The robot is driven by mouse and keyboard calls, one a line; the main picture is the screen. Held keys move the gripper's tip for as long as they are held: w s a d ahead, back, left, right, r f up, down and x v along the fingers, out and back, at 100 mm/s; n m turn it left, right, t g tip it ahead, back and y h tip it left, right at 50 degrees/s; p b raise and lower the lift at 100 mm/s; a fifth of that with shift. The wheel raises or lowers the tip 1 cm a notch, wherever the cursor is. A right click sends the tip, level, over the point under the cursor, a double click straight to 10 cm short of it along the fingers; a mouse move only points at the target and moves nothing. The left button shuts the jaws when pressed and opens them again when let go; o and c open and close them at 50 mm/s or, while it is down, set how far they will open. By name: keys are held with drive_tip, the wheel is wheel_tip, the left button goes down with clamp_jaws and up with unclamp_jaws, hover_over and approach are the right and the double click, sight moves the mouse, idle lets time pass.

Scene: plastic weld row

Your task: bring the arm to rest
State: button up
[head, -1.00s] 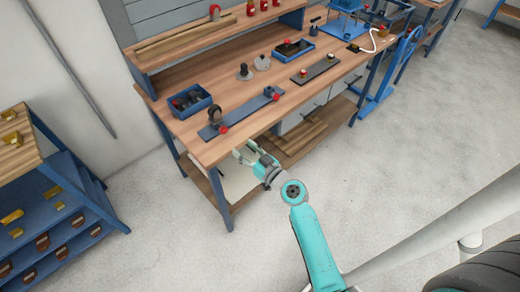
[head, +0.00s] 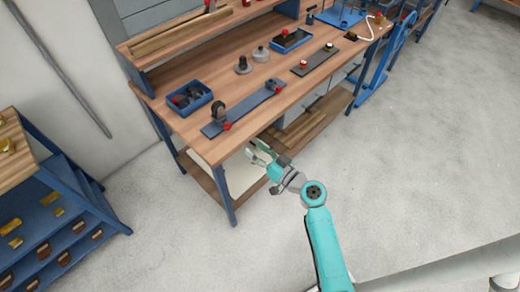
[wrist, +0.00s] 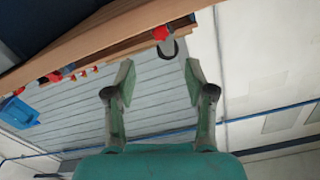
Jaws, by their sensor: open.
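My gripper (head: 262,153) is at the end of my teal arm, in front of the near edge of the wooden workbench (head: 185,126) in the head view. It appears lower than the bench top and apart from it. In the wrist view my gripper (wrist: 158,82) has its two fingers spread with nothing between them. Beyond the fingers, that view shows the underside of wood, a red-tipped part (wrist: 161,34) and a grey slatted wall panel (wrist: 150,105).
On the bench are a blue bin (head: 189,98), a long dark plate (head: 243,108) with red clamps and a blue tray (head: 291,40). A blue shelf rack (head: 60,200) stands at left. The grey floor (head: 430,150) at right is clear.

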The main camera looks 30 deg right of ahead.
idle(0.4)
drive_tip(key=s+a+f+m+g+h, duration=0.1)
drive_tip(key=s+f+g+h, duration=0.2)
drive_tip(key=s, duration=0.9)
drive_tip(key=s+a+f+m+h, duration=0.15)
drive_tip(key=s+f, duration=0.35)
drive_tip(key=s, duration=0.6)
drive_tip(key=s+a+r+n+h, duration=0.1)
drive_tip(key=s+r+n, duration=0.1)
drive_tip(key=s+r, duration=1.2)
drive_tip(key=s, duration=0.4)
drive_tip(key=shift+a+n+t, duration=0.2)
drive_tip(key=shift+n+t, duration=0.1)
drive_tip(key=shift+n, duration=0.05)
